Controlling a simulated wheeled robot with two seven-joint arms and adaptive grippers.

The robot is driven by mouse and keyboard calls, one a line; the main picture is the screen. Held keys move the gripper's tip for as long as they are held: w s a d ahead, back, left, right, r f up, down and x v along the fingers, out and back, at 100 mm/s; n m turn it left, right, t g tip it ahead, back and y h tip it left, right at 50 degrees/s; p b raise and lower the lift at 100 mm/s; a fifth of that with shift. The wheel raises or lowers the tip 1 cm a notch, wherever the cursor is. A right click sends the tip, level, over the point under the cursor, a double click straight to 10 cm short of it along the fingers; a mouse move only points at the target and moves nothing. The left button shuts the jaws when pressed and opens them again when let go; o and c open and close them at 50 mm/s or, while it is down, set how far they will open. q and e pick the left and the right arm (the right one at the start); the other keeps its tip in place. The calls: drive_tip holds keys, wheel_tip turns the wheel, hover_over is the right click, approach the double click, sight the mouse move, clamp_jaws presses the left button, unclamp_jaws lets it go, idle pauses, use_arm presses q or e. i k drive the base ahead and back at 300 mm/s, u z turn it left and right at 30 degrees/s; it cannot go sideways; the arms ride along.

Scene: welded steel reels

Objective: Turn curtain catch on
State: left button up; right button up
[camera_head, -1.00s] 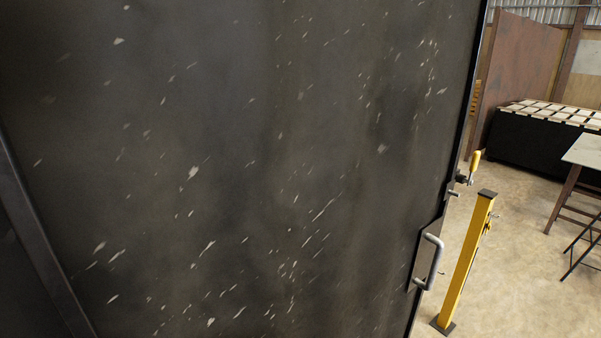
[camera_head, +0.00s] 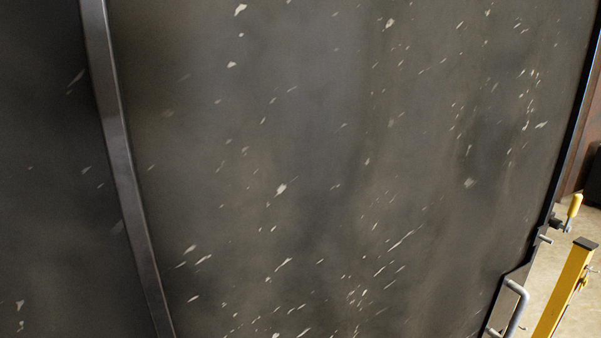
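A large dark, scuffed panel, likely the curtain (camera_head: 330,130), fills most of the head view and stands close in front of me. A small catch with a yellow handle (camera_head: 574,206) sits at the panel's right edge, low on the right of the view. Its handle points up. A grey bar handle (camera_head: 516,306) is on the panel's edge below it, partly cut off by the bottom of the view. Neither of my grippers shows.
A yellow post (camera_head: 565,290) stands on the concrete floor (camera_head: 592,235) just beyond the panel's right edge. A dark upright frame bar (camera_head: 125,170) crosses the panel on the left. Little free room shows beyond the panel.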

sight(576, 202)
drive_tip(key=z, duration=1.6)
